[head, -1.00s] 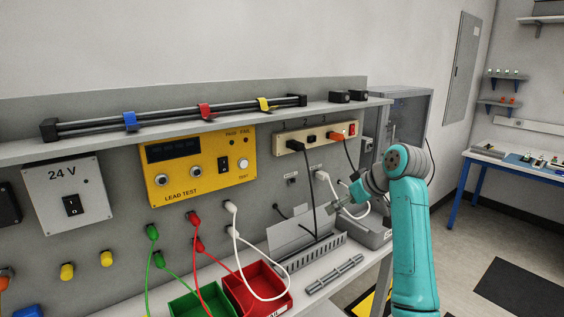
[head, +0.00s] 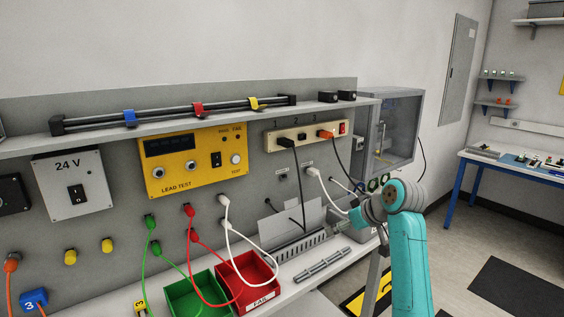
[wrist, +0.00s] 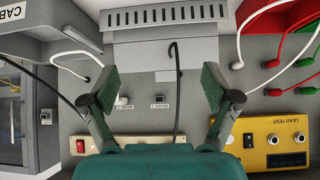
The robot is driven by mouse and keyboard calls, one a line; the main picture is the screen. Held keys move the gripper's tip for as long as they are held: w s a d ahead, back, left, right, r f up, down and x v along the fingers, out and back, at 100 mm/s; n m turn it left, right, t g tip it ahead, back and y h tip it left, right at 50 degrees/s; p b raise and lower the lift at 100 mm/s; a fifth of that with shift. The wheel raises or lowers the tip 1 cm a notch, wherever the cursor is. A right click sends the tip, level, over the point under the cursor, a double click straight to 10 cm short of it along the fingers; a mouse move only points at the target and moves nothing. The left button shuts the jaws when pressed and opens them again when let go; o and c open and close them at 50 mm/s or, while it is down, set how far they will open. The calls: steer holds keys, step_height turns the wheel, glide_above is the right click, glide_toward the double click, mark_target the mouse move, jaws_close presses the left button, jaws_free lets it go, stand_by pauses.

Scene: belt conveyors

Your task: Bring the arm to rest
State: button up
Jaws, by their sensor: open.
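My teal arm stands at the right of the head view, bent at the elbow, with its forearm reaching toward the bench. My gripper (wrist: 162,97) shows in the wrist view with its two fingers spread wide apart and nothing between them. Past the fingers are the grey slotted duct (wrist: 165,18) and a panel with two small labelled sockets. A black cable (wrist: 176,90) hangs beyond the gap between the fingers; I cannot tell how near it is. In the head view the gripper's fingers are small and partly hidden beside the bench's right end.
The yellow lead tester (head: 194,163) and power strip (head: 306,135) are on the back panel. Green, red and white leads hang over a green bin (head: 196,297) and a red bin (head: 246,283). A glass-fronted cabinet (head: 390,130) stands behind my arm.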

steer(key=s+f+m+t, duration=0.15)
steer(key=s+f, duration=0.25)
steer(key=f, duration=1)
steer(key=s+f+m+t+h, duration=0.2)
steer(key=s+f+m+h, duration=0.15)
steer(key=s+f, duration=1.8)
steer(key=s+d+r+m+t+h, duration=0.1)
steer(key=s+r+t, duration=0.1)
steer(key=s, duration=2.2)
steer(key=s+r+t, duration=0.2)
steer(key=s+r, duration=1.1)
steer(key=s, duration=0.2)
steer(key=shift+s+d+r, duration=0.15)
steer(key=shift+s+d, duration=0.15)
steer(key=shift+s, duration=0.1)
